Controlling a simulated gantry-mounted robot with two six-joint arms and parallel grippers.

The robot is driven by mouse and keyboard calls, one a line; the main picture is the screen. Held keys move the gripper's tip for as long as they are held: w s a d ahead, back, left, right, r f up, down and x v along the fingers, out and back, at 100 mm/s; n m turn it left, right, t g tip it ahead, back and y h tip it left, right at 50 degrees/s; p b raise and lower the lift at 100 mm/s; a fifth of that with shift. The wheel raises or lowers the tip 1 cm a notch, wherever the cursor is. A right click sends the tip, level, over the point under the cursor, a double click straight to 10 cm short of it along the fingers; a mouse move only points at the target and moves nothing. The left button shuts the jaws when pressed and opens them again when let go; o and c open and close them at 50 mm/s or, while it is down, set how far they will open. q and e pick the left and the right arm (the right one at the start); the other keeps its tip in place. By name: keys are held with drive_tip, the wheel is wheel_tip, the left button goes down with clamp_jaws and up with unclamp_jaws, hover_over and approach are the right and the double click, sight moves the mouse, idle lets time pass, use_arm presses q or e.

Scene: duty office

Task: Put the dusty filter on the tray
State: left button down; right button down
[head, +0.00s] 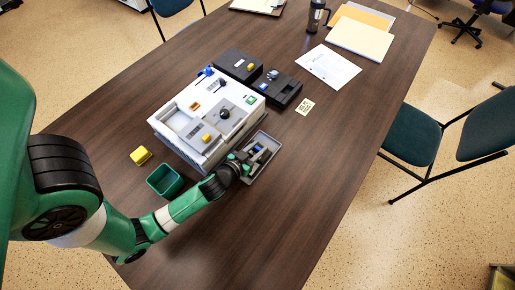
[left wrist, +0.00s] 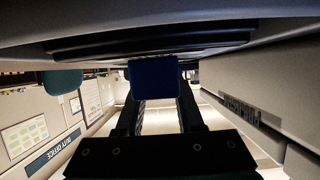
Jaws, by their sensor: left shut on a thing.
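The grey tray (head: 267,164) lies on the table beside the right front corner of the white machine. My left gripper (head: 259,151) is low over this tray and shut on a small blue part (head: 256,148), which looks like the handle of the dusty filter. In the left wrist view the blue part (left wrist: 154,82) sits between the two fingers of my left gripper (left wrist: 160,100), against a wide dark shape. The gripper hides most of the filter's body, and I cannot tell whether it touches the tray floor. My right gripper is not in view.
The white machine (head: 240,121) stands left of the tray. A green open bin (head: 164,181) and a yellow block (head: 140,155) lie at its left. Two dark boxes (head: 281,90) and papers (head: 328,67) lie behind. The table right of the tray is clear.

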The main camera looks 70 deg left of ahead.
use_arm(q)
drive_tip(key=c, duration=0.5)
unclamp_jaws()
drive_tip(key=shift+s+d+r+p, duration=0.1)
drive_tip(key=shift+s+r+p, duration=0.1)
drive_tip(key=shift+p, duration=0.15)
drive_tip(key=b+v, duration=0.1)
drive_tip(key=v, duration=0.9)
drive_tip(key=shift+s+d+f, duration=0.1)
drive_tip(key=shift+s+d, duration=0.1)
drive_tip(key=shift+s+d+r, duration=0.15)
drive_tip(key=shift+s+r, duration=0.3)
drive_tip(key=shift+s, duration=0.05)
